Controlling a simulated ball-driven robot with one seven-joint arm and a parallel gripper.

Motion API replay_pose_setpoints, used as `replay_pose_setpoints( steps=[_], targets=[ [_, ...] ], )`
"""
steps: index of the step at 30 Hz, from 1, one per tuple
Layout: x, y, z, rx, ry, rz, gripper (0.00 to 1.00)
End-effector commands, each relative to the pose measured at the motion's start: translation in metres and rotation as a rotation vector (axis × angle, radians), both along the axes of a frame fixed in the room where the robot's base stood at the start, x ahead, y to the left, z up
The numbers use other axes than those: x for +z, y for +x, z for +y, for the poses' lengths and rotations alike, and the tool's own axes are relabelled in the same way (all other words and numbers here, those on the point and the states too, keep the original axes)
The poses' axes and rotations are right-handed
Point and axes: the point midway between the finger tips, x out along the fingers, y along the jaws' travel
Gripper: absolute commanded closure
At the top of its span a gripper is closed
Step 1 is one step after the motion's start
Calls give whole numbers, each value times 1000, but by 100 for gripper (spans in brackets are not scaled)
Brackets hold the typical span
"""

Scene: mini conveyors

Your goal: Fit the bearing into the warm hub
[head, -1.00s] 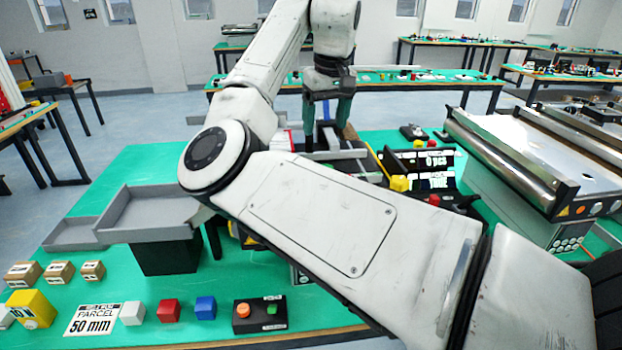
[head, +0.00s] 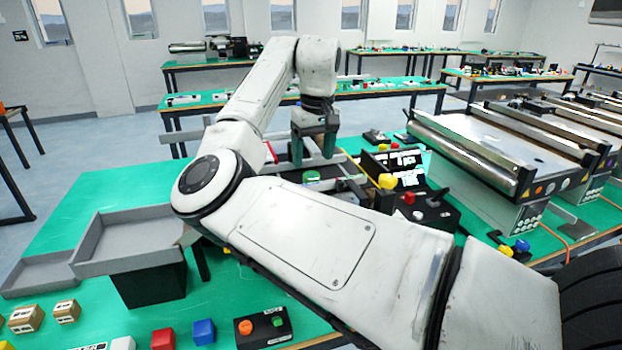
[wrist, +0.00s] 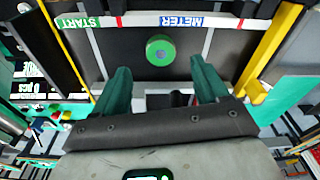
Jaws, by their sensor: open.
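I cannot make out a bearing or a warm hub in either view. A small green disc with a lighter centre (wrist: 159,50) lies on a dark belt (wrist: 130,60) in the wrist view, beyond my fingertips. A green round thing also shows in the head view (head: 311,177), just below my gripper (head: 314,158). My gripper is open, with two dark green fingers apart and nothing between them in the wrist view (wrist: 162,78). It points down over the small conveyor. My own arm hides much of the conveyor in the head view.
A tape marked START and METER (wrist: 185,19) crosses the belt. Yellow posts stand at its sides. A grey tray (head: 130,243) on a black stand is at the left. A control box (head: 263,327) and coloured cubes are in front. Large roller conveyors (head: 500,150) stand at the right.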

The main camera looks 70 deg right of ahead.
Motion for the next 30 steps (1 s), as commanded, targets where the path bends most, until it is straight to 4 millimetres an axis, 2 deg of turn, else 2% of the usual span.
replay_pose_setpoints(
  steps=[10, 20, 30],
  targets=[
    [-43, 4, -1, 0, 0, 0, 26],
    [-50, 4, -1, 0, -1, -1, 27],
    [-49, 5, -1, 0, -1, -1, 60]
  ],
)
